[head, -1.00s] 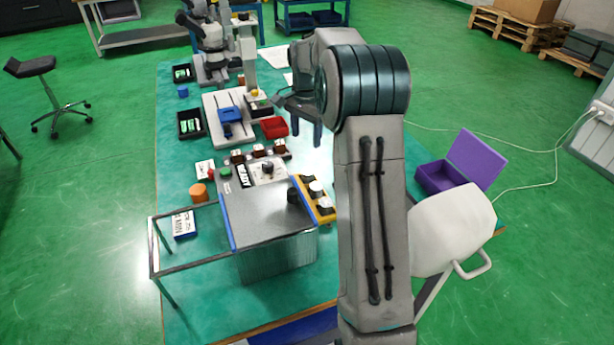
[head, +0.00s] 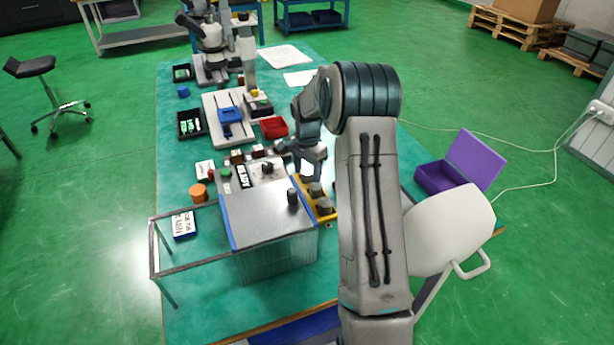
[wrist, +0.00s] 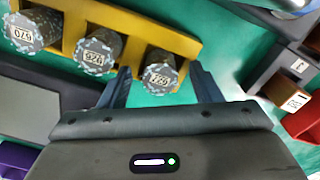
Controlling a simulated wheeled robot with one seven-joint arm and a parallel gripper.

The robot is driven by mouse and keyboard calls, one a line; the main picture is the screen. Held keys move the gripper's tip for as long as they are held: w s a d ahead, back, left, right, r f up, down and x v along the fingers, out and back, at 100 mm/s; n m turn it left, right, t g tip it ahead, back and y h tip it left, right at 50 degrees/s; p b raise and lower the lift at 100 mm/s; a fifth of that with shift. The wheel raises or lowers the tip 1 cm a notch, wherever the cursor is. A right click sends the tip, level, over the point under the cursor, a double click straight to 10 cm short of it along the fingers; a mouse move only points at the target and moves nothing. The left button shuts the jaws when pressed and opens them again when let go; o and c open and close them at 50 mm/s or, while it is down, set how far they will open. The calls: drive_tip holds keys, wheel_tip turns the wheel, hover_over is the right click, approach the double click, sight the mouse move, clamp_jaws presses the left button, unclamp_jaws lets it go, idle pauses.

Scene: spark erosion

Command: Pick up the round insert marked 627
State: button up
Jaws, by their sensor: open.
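The round insert marked 627 (wrist: 160,72) is a grey, speckled cylinder with a pale label, seen upside down in the wrist view. It sits at the right end of a yellow rack (wrist: 140,32). My gripper (wrist: 163,76) is open, with one finger on each side of this insert in the picture; neither finger clearly touches it. I cannot tell the height gap. In the head view my gripper (head: 302,165) hangs by the far end of the yellow rack (head: 332,217), and the arm hides part of the rack.
Two similar inserts, the middle one (wrist: 98,50) and the left one (wrist: 34,30), share the rack. A grey-topped box (head: 265,213) stands directly left of the rack. Small brown and red blocks (wrist: 300,118) lie to the right in the wrist view. A purple open box (head: 440,178) is farther right.

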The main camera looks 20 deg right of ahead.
drive_tip(key=shift+f, duration=0.1)
drive_tip(key=shift+c, duration=0.4)
drive_tip(key=c, duration=1)
clamp_jaws()
